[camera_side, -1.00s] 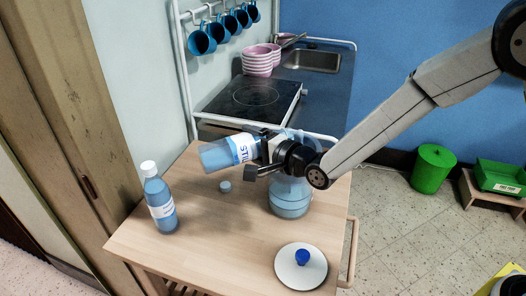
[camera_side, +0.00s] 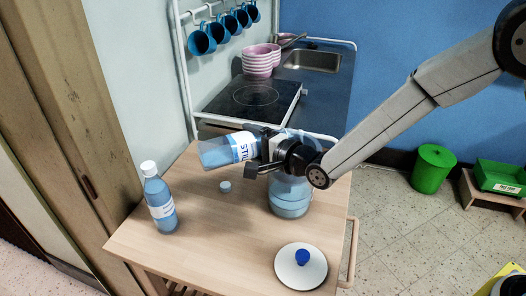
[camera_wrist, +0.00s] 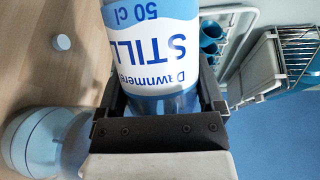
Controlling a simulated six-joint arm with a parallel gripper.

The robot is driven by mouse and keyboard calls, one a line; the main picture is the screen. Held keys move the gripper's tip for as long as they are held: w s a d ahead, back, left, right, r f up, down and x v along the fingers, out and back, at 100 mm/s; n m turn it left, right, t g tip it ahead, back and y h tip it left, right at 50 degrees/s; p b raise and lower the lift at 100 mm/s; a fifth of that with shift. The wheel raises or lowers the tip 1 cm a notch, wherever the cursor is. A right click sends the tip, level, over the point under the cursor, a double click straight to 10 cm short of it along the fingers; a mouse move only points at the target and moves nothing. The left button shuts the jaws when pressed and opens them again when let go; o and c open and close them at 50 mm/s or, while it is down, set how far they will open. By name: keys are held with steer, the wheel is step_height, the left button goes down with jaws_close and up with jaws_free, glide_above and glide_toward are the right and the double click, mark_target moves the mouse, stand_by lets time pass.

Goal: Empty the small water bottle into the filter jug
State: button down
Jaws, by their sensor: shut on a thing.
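My gripper (camera_side: 266,155) is shut on the small water bottle (camera_side: 215,154), a clear bottle with a white and blue "STILL 50 cl" label. The bottle lies tilted, nearly level, with its wide base to the left; its neck end is hidden behind my gripper. Bluish water shows in it. In the wrist view the bottle (camera_wrist: 150,15) has its label upside down between the jaws. The filter jug (camera_side: 290,200) stands on the table below and right of the bottle, partly hidden by my gripper, with blue water inside. It also shows in the wrist view (camera_wrist: 35,140).
A capped blue bottle (camera_side: 160,205) stands at the table's left. A loose cap (camera_side: 225,186) lies near the middle. A white lid with a blue knob (camera_side: 302,268) lies in front of the jug. A hob (camera_side: 255,97) is behind. The wooden table's (camera_side: 195,250) front left is clear.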

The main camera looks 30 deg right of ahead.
steer(key=shift+d+r+m+t+y+p, duration=0.2)
steer(key=shift+r+m+t+p, duration=0.05)
steer(key=shift+r+m, duration=0.35)
steer(key=shift+d+r+m+t+y+p, duration=0.15)
steer(key=shift+r+m+t+y+p, duration=0.1)
steer(key=shift+r+m, duration=0.3)
stand_by(2.9)
steer(key=f+n, duration=0.1)
steer(key=f+n+g+h, duration=0.1)
steer(key=n, duration=0.1)
steer(key=shift+a+f, duration=0.4)
steer(key=shift+r+n, duration=0.15)
steer(key=shift+n, duration=0.1)
steer(key=shift+n+h, duration=0.3)
steer(key=shift+h, duration=0.05)
steer(key=shift+a+f+g, duration=0.1)
steer(key=shift+f+g, duration=0.15)
steer(key=shift+g, duration=0.05)
steer(key=shift+a+f+n, duration=0.1)
steer(key=shift+a+n, duration=0.05)
steer(key=shift+n, duration=0.15)
